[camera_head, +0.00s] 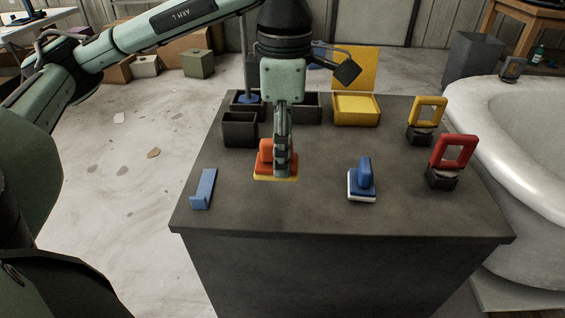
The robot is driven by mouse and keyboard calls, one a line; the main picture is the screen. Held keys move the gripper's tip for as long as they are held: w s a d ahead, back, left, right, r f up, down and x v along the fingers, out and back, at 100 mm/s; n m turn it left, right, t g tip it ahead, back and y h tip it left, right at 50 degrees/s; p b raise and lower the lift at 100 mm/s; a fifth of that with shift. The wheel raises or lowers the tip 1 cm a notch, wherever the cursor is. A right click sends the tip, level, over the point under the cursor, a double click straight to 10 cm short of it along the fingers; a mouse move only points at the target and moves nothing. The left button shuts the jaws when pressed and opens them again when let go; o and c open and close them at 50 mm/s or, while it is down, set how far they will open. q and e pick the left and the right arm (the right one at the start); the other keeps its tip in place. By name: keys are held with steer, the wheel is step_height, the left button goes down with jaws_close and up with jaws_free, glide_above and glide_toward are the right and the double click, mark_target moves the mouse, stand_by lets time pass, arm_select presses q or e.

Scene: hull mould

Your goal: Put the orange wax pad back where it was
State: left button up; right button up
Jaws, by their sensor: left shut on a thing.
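The orange wax pad (264,163) has an orange handle and a yellow base, and is at the left middle of the dark table top. My left gripper (283,168) comes down from above and is shut on the orange pad's handle, hiding part of its right side. I cannot tell whether the pad's base touches the table. My right gripper is not in view.
The dark table (290,215) also holds a blue pad with a white base (362,182), a blue block (203,188), a dark bin (240,129), a yellow box (356,109), and yellow (428,111) and red (453,152) framed tools. A white hull (520,120) stands right.

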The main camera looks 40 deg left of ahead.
arm_select(q)
steer(key=w+a+f, duration=0.1)
steer(key=w+f, duration=0.1)
steer(key=w+a, duration=0.1)
steer(key=w, duration=0.1)
steer(key=shift+a+f, duration=0.35)
steer(key=shift+f, duration=0.3)
step_height(320, 180, down, 3)
steer(key=shift+f, duration=0.25)
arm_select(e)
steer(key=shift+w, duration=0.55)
arm_select(q)
steer(key=shift+f, duration=0.1)
